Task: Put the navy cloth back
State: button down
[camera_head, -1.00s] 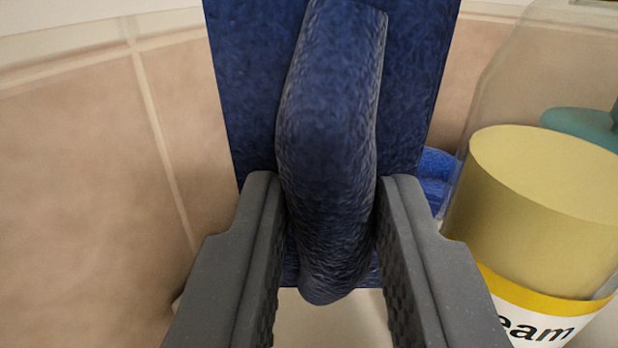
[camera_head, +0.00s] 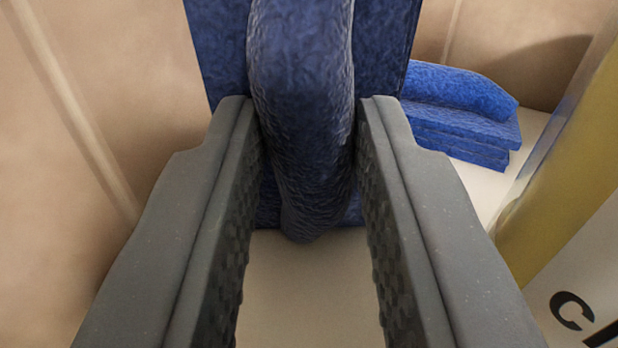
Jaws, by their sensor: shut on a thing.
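The navy cloth (camera_head: 303,110) is a dark blue textured folded cloth with a thick rounded ridge in front of a flat panel. It shows at the top middle of the head camera view, and its upper part is cut off by the frame. My gripper (camera_head: 307,108) is shut on the ridge, one dark grey finger on each side. The flat part of the cloth spreads out behind both fingertips. The cloth's lower end hangs over a pale surface (camera_head: 310,290); I cannot tell whether it touches.
A brighter blue folded stack (camera_head: 455,115) lies on the pale surface at the right, behind my right finger. A large container with yellow contents (camera_head: 570,165) and a white lettered label (camera_head: 585,285) stands close at the right. A beige tiled wall (camera_head: 60,190) rises at the left.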

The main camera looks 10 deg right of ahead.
jog(key=shift+f, duration=0.1)
jog(key=c, duration=1.2)
grip_release()
jog(key=shift+c, duration=0.2)
jog(key=s+a+b, duration=0.1)
jog(key=s+b, duration=0.1)
jog(key=s, duration=0.9)
jog(key=shift+s+a, duration=0.4)
